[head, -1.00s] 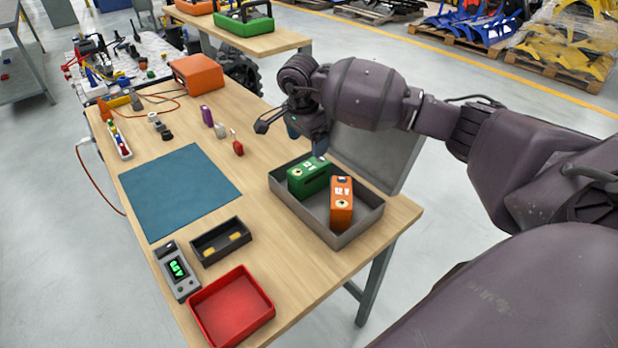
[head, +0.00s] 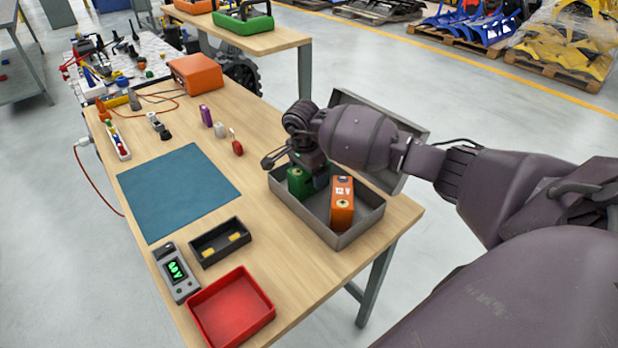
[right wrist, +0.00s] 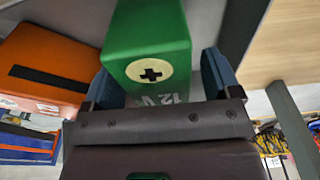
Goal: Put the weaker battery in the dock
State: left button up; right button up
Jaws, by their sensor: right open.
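A green battery (head: 301,183) and an orange battery (head: 342,203) stand in a grey open box (head: 345,238) on the table's right side. My right gripper (head: 308,178) is over the green battery, its open jaws on either side of it. In the right wrist view the green battery (right wrist: 148,50) lies between the two blue fingers (right wrist: 160,80), its plus sign and 12 V label showing. The orange battery (right wrist: 45,62) is beside it. A black tray with yellow contacts (head: 220,243), seemingly the dock, is empty. A grey meter (head: 176,272) has a lit green display. My left gripper is out of view.
A red tray (head: 232,308) is empty at the table's front. A blue mat (head: 178,192) lies bare in the middle. Small purple, white and red items stand behind the mat. The box's raised lid (head: 385,181) is behind my right arm.

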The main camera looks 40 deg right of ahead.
grip_shut()
jog(key=shift+w+r, duration=0.1)
jog(key=shift+r, duration=0.05)
dwell(0.5)
